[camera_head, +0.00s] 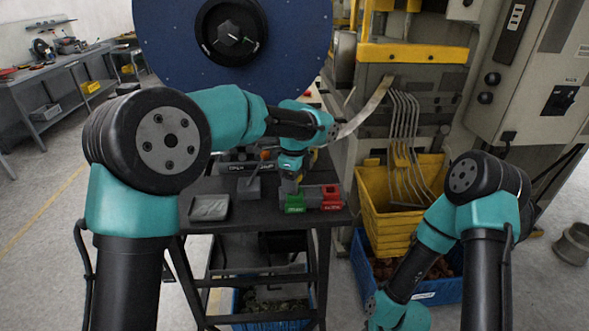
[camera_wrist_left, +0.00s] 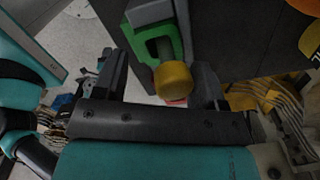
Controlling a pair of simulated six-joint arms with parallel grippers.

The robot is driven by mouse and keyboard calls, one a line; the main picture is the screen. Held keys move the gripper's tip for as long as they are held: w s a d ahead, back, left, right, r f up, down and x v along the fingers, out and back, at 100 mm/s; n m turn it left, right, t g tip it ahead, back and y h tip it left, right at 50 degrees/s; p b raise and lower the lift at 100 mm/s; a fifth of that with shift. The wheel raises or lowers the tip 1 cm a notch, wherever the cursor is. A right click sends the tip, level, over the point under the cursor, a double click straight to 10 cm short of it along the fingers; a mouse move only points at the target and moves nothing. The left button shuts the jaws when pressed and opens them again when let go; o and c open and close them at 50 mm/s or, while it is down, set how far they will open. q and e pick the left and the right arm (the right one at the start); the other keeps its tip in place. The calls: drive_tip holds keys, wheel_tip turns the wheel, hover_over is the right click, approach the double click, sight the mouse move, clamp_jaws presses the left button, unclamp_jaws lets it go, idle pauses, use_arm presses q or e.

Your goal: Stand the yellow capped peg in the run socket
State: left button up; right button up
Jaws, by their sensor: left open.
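The peg's yellow cap (camera_wrist_left: 173,80) shows in the left wrist view between my left gripper's fingers, with a dark shaft behind it. My left gripper (camera_wrist_left: 160,78) is open, with a finger on each side of the cap. The cap overlaps a green socket block (camera_wrist_left: 184,30); the peg looks seated in or just above it, and I cannot tell which. In the head view the green block (camera_head: 295,204) stands at the table's front right, just below my left gripper (camera_head: 291,186). A red block (camera_head: 331,198) stands beside it. My right gripper is out of view.
A grey tray (camera_head: 209,208) lies on the dark table (camera_head: 250,217) at left, with free room between it and the green block. A blue reel (camera_head: 170,40) stands behind. A yellow crate (camera_head: 400,228) stands right of the table, by the press.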

use_arm(q)
wheel_tip(320, 180, up, 17)
drive_tip(key=shift+r, duration=0.2)
idle(0.4)
idle(0.8)
